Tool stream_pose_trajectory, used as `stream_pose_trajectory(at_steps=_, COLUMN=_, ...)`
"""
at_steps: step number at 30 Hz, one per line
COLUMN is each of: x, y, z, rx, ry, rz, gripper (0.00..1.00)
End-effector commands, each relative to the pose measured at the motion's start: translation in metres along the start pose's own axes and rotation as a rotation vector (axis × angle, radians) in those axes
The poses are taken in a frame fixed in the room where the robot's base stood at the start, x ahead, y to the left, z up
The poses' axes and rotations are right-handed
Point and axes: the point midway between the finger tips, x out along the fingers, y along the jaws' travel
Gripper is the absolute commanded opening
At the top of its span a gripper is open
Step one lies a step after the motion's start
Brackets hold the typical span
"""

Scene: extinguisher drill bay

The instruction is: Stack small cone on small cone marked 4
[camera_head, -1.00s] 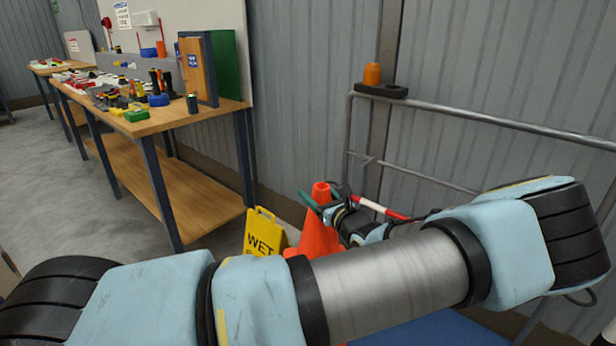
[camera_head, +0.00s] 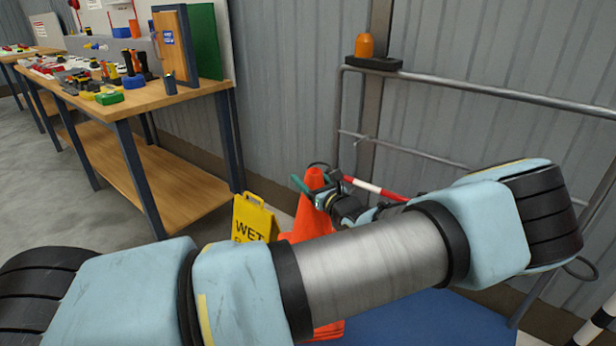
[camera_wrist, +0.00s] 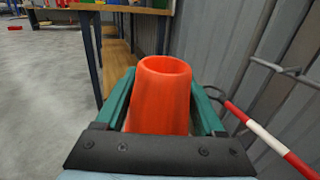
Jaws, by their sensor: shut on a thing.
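My gripper (camera_head: 316,182) is shut on an orange cone (camera_head: 311,222), with one green finger on each side near its top. In the wrist view the cone (camera_wrist: 160,98) stands between the two green fingers, its open round top showing. The cone looks close to upright. In the head view my arm hides part of it. More orange (camera_head: 329,330) shows below my arm; I cannot tell whether it belongs to this cone or another. No number 4 is visible on any cone.
A yellow wet-floor sign (camera_head: 253,218) stands left of the cone. A wooden workbench (camera_head: 150,103) with tools is at the left. A metal rail (camera_head: 480,90) runs at the right, with a red-and-white bar (camera_head: 375,189) near my gripper. A blue surface (camera_head: 420,320) lies below my arm.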

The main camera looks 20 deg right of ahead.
Motion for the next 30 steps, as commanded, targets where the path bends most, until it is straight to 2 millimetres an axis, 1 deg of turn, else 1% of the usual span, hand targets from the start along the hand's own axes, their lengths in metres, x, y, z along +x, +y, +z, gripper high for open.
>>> stream_pose_trajectory(at_steps=1, x=0.0, y=0.0, z=-0.012, rx=-0.001, ry=-0.002, rz=0.0, gripper=0.0)
stream_pose_trajectory(at_steps=21, x=0.001, y=0.001, z=-0.099, rx=0.0, ry=-0.002, rz=0.001, gripper=0.0)
stream_pose_trajectory(at_steps=27, x=0.0, y=0.0, z=-0.121, rx=-0.001, ry=-0.001, rz=0.001, gripper=0.0)
stream_pose_trajectory(at_steps=30, x=0.0, y=0.0, z=-0.127, rx=-0.001, ry=-0.001, rz=0.001, gripper=0.0)
